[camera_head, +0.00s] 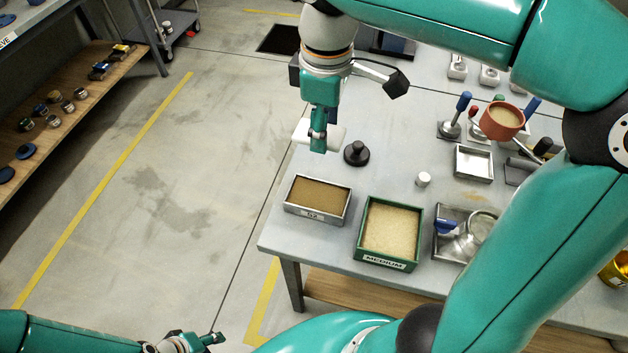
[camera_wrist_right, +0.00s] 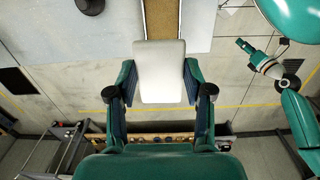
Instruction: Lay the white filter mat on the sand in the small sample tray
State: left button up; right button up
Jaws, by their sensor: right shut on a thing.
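My right gripper (camera_head: 319,146) points down and is shut on the white filter mat (camera_head: 337,136), which sticks out on both sides of the fingers. In the right wrist view the mat (camera_wrist_right: 160,72) sits between the two fingers (camera_wrist_right: 160,95). The tray's sand (camera_wrist_right: 161,18) partly shows beyond the mat in the wrist view. My left gripper (camera_head: 190,343) is low at the picture's bottom, its fingers unclear.
A green tray labelled MEDIUM (camera_head: 415,233) with pale sand stands right of the small tray. A black knobbed weight (camera_head: 356,153) and a white cylinder (camera_head: 424,179) stand behind. Several tools and a red bowl (camera_head: 502,121) crowd the right. Open floor lies left of the table (camera_head: 275,240).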

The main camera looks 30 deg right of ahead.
aim_at(321, 197)
notch_tip(321, 197, down, 18)
jog(key=shift+r+b, duration=0.1)
jog(key=shift+b, duration=0.45)
jog(key=shift+s+a+f+b, duration=0.1)
jog(key=shift+f+b, duration=0.45)
jog(key=o, duration=0.5)
jog(key=shift+s, duration=0.1)
jog(key=o, duration=0.3)
jog(key=shift+f, duration=0.15)
